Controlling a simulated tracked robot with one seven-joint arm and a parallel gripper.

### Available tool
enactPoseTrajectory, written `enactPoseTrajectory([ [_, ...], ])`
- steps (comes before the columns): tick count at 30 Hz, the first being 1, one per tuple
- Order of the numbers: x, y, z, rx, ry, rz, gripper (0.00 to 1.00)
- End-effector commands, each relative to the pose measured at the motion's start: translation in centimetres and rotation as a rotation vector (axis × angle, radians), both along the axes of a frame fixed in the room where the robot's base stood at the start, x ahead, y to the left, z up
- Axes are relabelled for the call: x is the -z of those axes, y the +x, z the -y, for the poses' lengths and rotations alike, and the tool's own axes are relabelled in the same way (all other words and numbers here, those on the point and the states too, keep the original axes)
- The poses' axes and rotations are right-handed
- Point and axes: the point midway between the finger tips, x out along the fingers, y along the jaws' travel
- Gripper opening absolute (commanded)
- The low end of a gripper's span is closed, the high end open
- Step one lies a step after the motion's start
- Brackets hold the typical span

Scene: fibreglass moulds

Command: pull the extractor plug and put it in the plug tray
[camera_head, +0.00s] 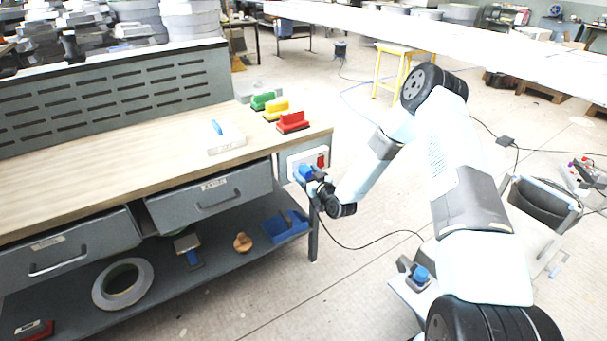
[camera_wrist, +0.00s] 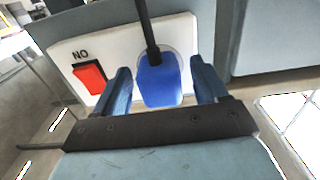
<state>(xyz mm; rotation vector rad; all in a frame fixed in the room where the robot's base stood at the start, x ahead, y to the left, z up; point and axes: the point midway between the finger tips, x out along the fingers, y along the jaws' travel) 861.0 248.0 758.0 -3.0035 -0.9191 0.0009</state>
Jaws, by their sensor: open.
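The blue extractor plug (camera_wrist: 160,84) sits at a round socket in a white wall plate (camera_wrist: 72,52), with its black cable running across the plate in the wrist view. A red switch (camera_wrist: 90,78) is beside it. My gripper (camera_wrist: 161,72) is open, with one blue finger on each side of the plug; narrow gaps seem to show between fingers and plug. In the head view my gripper (camera_head: 313,182) is at the plate on the bench end and mostly hides the plug.
Green, yellow and red-handled blocks (camera_head: 278,109) stand near the bench's right end. A black cable (camera_head: 370,247) trails over the floor. Bench top left of the white tray is clear.

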Motion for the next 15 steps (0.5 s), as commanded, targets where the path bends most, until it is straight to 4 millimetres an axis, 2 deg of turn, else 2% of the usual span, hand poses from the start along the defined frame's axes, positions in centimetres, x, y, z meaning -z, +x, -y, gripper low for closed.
enactPoseTrajectory([
  [3, 0.0, -0.01, -0.02, 0.0, 0.0, 0.0, 0.72],
  [15, 0.01, -0.01, -0.02, 0.0, 0.0, 0.0, 0.34],
])
